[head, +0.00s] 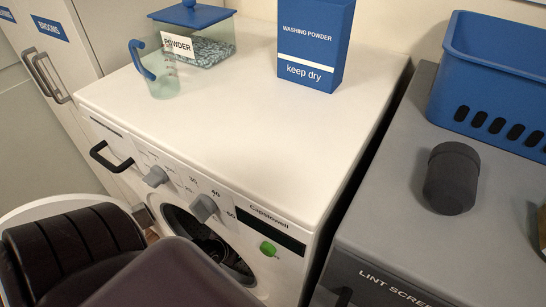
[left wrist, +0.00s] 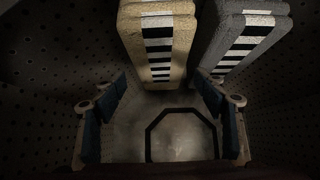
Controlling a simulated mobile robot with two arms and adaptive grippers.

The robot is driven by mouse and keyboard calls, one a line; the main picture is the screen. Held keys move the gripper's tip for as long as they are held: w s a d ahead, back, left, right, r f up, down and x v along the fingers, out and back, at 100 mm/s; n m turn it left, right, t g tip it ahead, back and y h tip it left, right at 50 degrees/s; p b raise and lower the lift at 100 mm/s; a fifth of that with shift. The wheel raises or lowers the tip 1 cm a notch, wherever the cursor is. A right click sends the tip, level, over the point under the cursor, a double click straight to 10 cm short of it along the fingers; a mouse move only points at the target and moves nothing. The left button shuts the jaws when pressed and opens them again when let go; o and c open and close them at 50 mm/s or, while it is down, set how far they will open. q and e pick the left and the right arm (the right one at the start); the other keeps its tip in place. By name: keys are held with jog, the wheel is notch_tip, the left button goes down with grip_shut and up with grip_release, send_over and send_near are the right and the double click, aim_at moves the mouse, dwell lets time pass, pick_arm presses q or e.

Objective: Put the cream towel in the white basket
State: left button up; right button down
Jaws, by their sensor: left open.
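In the left wrist view, the cream towel (left wrist: 156,48) is a folded, thick bundle with a band of black and white stripes, at the top middle. My left gripper (left wrist: 162,118) is open and empty, its two blue-padded fingers spread wide below the towel and apart from it. The space around it is dark with perforated walls, like a washer drum. In the head view, my left arm covers the lower left and its gripper is hidden. My right gripper is not in view.
A grey striped towel (left wrist: 242,45) stands close beside the cream one. The white washing machine (head: 215,110) carries a washing powder box (head: 314,45), a powder container (head: 205,45) and a clear jug (head: 158,75). A blue crate (head: 490,85) and dark cylinder (head: 451,178) stand at right.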

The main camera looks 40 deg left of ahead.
pick_arm(q)
jog(key=shift+w+f, duration=0.35)
jog(key=shift+w, duration=0.1)
jog(key=shift+w+f, duration=0.3)
jog(key=shift+x, duration=1.2)
jog(key=shift+b+x, duration=0.45)
jog(key=shift+x, duration=0.75)
jog(key=shift+w+a+f, duration=0.1)
jog(key=shift+f, duration=0.2)
jog(key=c, duration=0.7)
jog(key=shift+c, duration=1.4)
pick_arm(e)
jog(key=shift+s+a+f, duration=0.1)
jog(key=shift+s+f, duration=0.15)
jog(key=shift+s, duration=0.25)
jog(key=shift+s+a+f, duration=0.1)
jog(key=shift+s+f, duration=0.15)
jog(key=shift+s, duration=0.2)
